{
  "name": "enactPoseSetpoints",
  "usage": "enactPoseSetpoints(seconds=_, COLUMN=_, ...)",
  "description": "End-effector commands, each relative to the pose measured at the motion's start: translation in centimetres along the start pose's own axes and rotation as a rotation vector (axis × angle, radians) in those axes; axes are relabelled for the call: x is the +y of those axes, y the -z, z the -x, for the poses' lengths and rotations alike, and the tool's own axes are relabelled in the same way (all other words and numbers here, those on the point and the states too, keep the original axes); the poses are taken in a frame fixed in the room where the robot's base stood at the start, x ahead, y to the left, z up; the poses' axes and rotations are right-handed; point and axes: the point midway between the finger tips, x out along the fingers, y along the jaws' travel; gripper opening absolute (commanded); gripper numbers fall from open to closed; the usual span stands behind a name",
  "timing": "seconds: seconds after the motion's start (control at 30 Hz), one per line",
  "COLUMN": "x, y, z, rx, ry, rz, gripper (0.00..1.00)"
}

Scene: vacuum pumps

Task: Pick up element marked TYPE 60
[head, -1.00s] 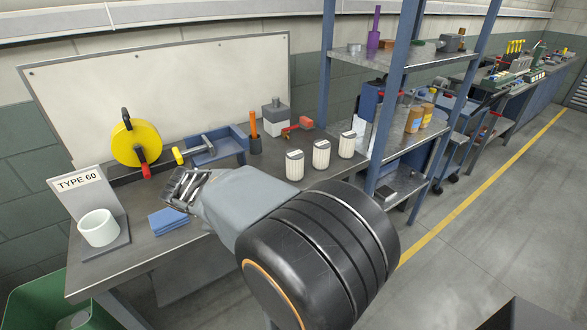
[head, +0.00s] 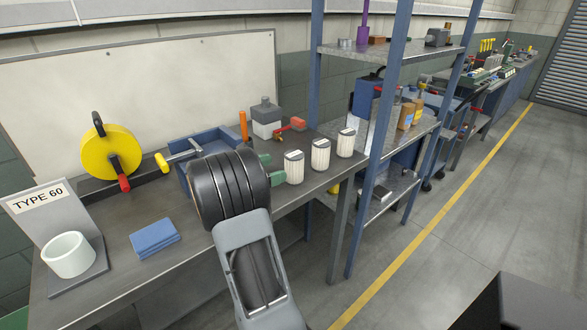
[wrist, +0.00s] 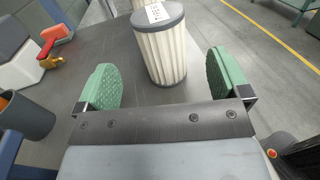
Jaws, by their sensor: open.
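Three white pleated cartridges with dark caps and small white labels stand upright in a row on the bench: left (head: 294,168), middle (head: 320,154) and right (head: 346,143). The label writing is too small to read. A sign reading TYPE 60 (head: 37,200) stands at the bench's left end, behind a white cup-like ring (head: 69,254). My gripper (head: 271,168) is open beside the left cartridge, its green fingers partly hidden by my wrist. In the wrist view one cartridge (wrist: 160,50) stands ahead, roughly centred between the green fingers, with a gap on each side.
On the bench (head: 200,245) are a blue folded cloth (head: 154,238), a yellow reel (head: 108,155), a blue tray (head: 185,170), a grey-white block (head: 266,122) and a red-handled valve (head: 290,127). A blue-posted shelf (head: 372,170) rises close to the right of the cartridges.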

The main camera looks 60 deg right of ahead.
Motion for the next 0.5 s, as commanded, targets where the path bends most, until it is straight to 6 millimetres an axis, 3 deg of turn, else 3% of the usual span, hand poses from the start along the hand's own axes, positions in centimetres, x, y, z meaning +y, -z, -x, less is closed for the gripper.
enactPoseSetpoints(seconds=0.27, x=0.0, y=0.0, z=-1.8, rx=0.001, ry=0.0, rz=-0.001, gripper=0.94)
enactPoseSetpoints(seconds=0.5, x=-0.1, y=0.2, z=-4.9, rx=0.001, ry=0.004, rz=-0.001, gripper=0.94)
